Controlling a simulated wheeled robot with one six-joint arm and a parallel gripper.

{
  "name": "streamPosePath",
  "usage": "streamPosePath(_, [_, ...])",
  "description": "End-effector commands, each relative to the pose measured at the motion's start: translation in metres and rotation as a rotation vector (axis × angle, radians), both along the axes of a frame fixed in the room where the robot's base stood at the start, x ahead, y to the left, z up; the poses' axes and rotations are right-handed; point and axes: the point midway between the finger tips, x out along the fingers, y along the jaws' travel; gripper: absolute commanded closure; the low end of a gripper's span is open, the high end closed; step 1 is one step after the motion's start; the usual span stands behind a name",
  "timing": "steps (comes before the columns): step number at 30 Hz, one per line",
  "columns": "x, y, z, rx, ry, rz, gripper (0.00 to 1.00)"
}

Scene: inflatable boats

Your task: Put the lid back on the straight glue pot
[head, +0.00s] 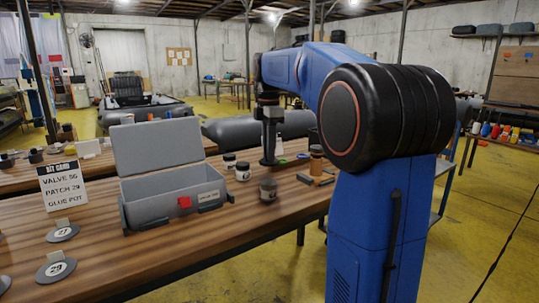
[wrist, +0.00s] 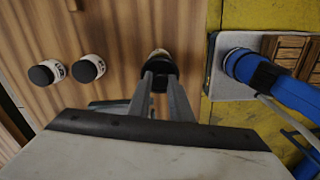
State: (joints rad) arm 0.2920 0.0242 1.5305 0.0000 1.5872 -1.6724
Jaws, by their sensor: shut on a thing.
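My gripper (head: 268,162) points straight down over the right part of the workbench. In the wrist view its fingers (wrist: 163,78) are shut on a small dark piece that looks like the black lid (wrist: 160,82). A pale, cream-coloured round shape, which looks like the glue pot (wrist: 160,53), shows just past the fingertips. The fingers hide much of both, so I cannot tell whether lid and pot touch. Two white jars with black lids stand upright to the left of the gripper, a nearer jar (head: 243,173) and a farther jar (head: 229,161).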

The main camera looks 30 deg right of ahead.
Motion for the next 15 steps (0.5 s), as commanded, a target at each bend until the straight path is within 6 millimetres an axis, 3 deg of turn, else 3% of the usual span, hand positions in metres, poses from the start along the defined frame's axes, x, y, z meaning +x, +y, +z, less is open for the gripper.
streamPosePath(15, [0.000, 0.000, -0.034, 0.000, 0.001, 0.000, 1.00])
